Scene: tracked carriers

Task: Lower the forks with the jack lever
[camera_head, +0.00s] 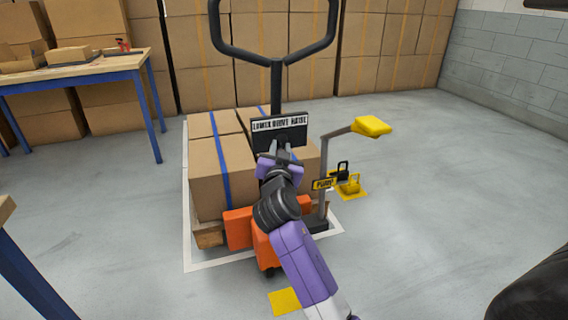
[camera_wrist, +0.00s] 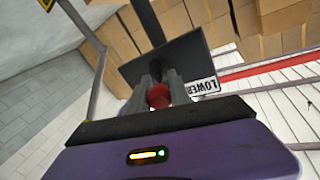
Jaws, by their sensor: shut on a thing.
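The pallet jack has an orange body (camera_head: 239,229) and a black loop handle (camera_head: 277,85). On the handle is a dark plate with a label (camera_head: 279,124) that appears to read LOWER, DRIVE, RAISE; the LOWER end also shows in the wrist view (camera_wrist: 203,87). The jack lever's red knob (camera_wrist: 158,96) sits between my grey fingers, just in front of the plate. My gripper (camera_head: 283,153) is shut on this knob; in the head view the gripper hides the knob. The forks are hidden by the pallet, boxes and my arm.
Cardboard boxes (camera_head: 207,172) with blue straps sit on a wooden pallet (camera_head: 209,236) inside a white floor outline. A post with a yellow-topped arm (camera_head: 371,126) stands to the right. A blue-framed table (camera_head: 72,72) is at left. Right floor is mostly clear.

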